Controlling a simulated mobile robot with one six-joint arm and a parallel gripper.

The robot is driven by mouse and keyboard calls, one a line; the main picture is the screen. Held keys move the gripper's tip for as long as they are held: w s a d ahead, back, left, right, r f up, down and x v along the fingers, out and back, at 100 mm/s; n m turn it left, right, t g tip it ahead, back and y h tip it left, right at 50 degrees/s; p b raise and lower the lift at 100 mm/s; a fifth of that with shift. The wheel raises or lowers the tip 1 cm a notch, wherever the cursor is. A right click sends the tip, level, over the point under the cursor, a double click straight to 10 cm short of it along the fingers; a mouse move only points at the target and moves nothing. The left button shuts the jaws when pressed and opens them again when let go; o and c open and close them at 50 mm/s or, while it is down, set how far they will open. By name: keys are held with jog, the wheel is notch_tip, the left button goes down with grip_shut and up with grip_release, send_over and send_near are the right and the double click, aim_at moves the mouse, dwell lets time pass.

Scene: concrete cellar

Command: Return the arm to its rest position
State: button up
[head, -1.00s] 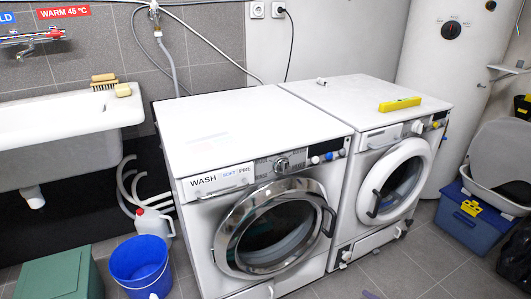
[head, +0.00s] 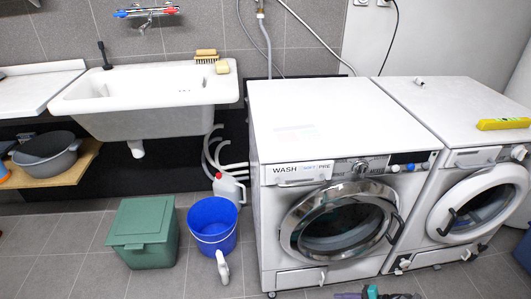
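I cannot make out my arm or gripper in the head view. A small dark, purple and teal shape (head: 373,293) is cut off by the bottom edge, and I cannot tell what it is. The washing machine (head: 345,110) stands right of centre with its round door shut. A second white machine (head: 462,95) stands to its right, its round door also looking shut.
A white sink (head: 150,100) hangs on the wall at left, with a brush (head: 206,55) on its rim. The floor at lower left is clear.

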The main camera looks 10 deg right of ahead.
jog(key=s+a+r+n+g+h+p, duration=0.3)
jog(key=s+a+r+n+g+p, duration=0.15)
jog(key=a, duration=0.55)
jog(key=s+a+r+n+g+h+p, duration=0.25)
jog(key=s+a+r+g+p, duration=0.3)
jog(key=a, duration=0.35)
jog(key=s+a+r+n+g+h+p, duration=0.1)
jog(key=s+r+n+h+p, duration=0.3)
jog(key=r, duration=0.2)
jog(key=shift+s+a+r+n, duration=0.15)
jog(key=shift+s+a+n, duration=0.1)
jog(key=shift+a+n, duration=0.15)
jog(key=shift+h, duration=0.25)
jog(key=shift+d, duration=0.1)
